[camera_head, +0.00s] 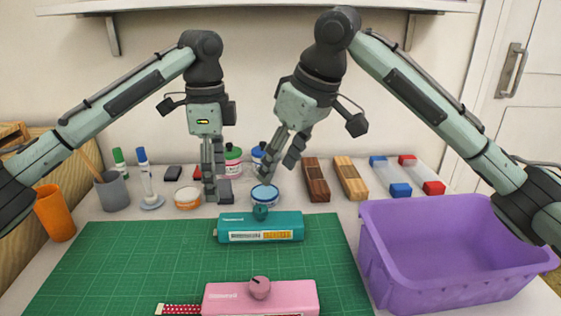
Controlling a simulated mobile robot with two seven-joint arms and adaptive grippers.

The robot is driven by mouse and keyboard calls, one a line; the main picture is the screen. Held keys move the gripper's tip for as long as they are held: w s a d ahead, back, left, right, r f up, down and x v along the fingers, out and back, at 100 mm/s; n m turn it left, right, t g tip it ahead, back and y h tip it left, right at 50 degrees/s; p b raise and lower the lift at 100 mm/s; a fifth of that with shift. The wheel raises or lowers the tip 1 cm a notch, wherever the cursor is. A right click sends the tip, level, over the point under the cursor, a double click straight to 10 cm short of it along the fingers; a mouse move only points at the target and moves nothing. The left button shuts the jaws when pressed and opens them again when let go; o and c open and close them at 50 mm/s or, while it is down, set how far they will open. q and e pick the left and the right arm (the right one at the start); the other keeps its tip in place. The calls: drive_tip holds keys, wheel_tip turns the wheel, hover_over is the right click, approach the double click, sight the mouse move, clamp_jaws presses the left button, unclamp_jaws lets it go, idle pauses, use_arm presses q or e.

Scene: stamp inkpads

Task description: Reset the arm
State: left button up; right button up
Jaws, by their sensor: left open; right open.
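My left gripper (216,196) hangs fingers down at the back of the table, above and behind the green mat (130,260). It is open and I see nothing held in it. My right gripper (273,170) is tilted, its fingers pointing down and to the left, just above a round blue-rimmed tin (265,193). It is open and I see nothing held in it. A teal inkpad case (261,228) with a knob lies at the back of the mat. A pink inkpad case (261,297) with a knob lies at the front, cut off by the picture's lower edge.
A purple bin (450,285) stands at the right. Behind the mat stand a grey cup (112,191), an orange-banded tin (188,197), ink bottles, and wooden blocks (316,180). An orange cup (55,212) is at the left. The mat's left half is clear.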

use_arm(q)
drive_tip(key=shift+r, duration=0.3)
wheel_tip(320, 180, down, 12)
drive_tip(key=shift+f, duration=0.15)
use_arm(e)
hover_over(261, 208)
drive_tip(key=s+d, duration=0.2)
wheel_tip(261, 208, down, 6)
drive_tip(key=shift+r, duration=0.2)
drive_tip(key=shift+x, duration=0.8)
